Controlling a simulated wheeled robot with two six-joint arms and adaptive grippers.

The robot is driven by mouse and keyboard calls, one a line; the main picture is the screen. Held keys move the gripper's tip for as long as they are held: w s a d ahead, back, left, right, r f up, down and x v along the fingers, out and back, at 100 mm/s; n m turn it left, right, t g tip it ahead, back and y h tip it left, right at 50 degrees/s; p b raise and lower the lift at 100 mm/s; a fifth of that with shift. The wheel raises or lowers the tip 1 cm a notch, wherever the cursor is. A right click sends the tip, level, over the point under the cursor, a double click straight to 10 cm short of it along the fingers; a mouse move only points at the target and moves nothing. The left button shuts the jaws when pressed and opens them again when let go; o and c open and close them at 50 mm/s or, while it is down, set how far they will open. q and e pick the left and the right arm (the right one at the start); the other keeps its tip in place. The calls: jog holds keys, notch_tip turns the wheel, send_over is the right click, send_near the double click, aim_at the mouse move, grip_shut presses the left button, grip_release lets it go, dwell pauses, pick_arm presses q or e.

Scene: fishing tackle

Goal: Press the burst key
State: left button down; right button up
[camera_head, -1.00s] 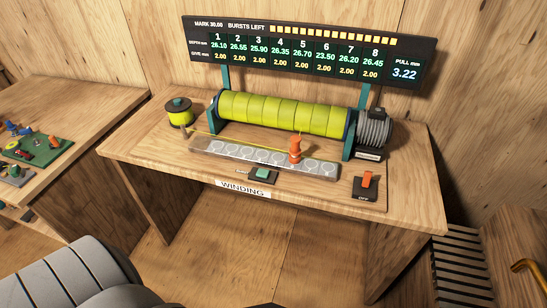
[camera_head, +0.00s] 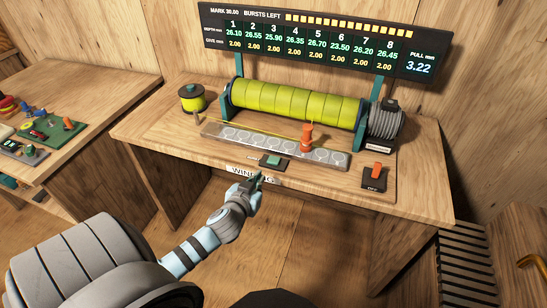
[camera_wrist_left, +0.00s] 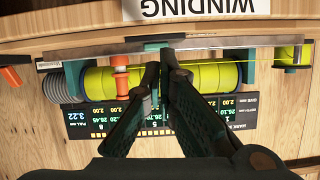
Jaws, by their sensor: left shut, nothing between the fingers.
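The burst key is a small green key (camera_head: 273,160) on a dark base at the front of the winding table. In the left wrist view a green key (camera_wrist_left: 151,42) shows just beyond my fingertips, partly hidden by them. My left gripper (camera_head: 258,181) is shut and empty, just in front of the table edge by the WINDING label. It is apart from the key, on the near side in the head view. It also shows in the left wrist view (camera_wrist_left: 161,58). My right gripper is not in view.
Behind the key are a rail with round cells (camera_head: 240,139), an orange guide (camera_head: 306,138) and a yellow-green drum (camera_head: 300,105). An orange switch (camera_head: 376,171) stands right of the key. The display (camera_head: 320,45) shows a full-looking row of bursts left.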

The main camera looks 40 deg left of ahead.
pick_arm(q)
notch_tip(320, 180, up, 6)
jog(key=w+t, duration=0.1)
jog(key=shift+w+d+r+t, duration=0.2)
jog(key=shift+d+t, duration=0.1)
jog(key=shift+d, duration=0.05)
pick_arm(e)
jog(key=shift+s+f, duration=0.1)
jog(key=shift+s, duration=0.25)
pick_arm(q)
send_over(274, 163)
notch_tip(274, 163, down, 3)
jog(key=shift+r+n+b, duration=0.15)
jog(key=shift+n+b, duration=0.15)
notch_tip(274, 163, down, 3)
jog(key=shift+s+d+f+b, duration=0.1)
jog(key=shift+b, duration=0.55)
jog(key=shift+s+f, duration=0.1)
jog(key=shift+f, duration=0.2)
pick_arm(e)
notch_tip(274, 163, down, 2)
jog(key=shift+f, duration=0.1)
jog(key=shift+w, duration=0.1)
